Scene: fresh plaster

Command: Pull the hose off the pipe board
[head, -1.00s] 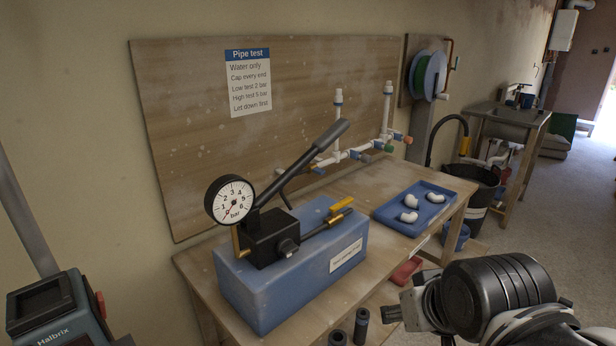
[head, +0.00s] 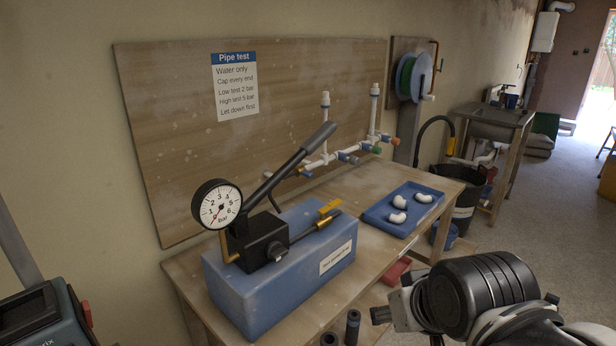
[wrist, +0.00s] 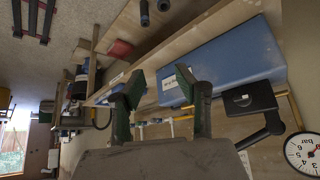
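The pipe board (head: 180,130) is a large wooden panel against the wall. White pipes (head: 326,125) with blue, green and orange-red fittings stand along its lower right part. A short dark hose (head: 272,198) shows behind the pump lever. Its ends are partly hidden, and I cannot tell exactly where it joins the pipes. The blue test pump (head: 290,262) with its round gauge (head: 217,204) sits on the bench in front. In the wrist view my gripper (wrist: 158,85) is open, its two fingers wide apart with nothing between them. It is well away from the hose.
A blue tray (head: 378,213) with white elbows lies on the bench (head: 186,288). The pump lever (head: 290,162) slants up in front of the pipes. A hose reel (head: 414,78), a black bucket (head: 463,190) and a sink (head: 490,120) stand beyond. Open floor lies right.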

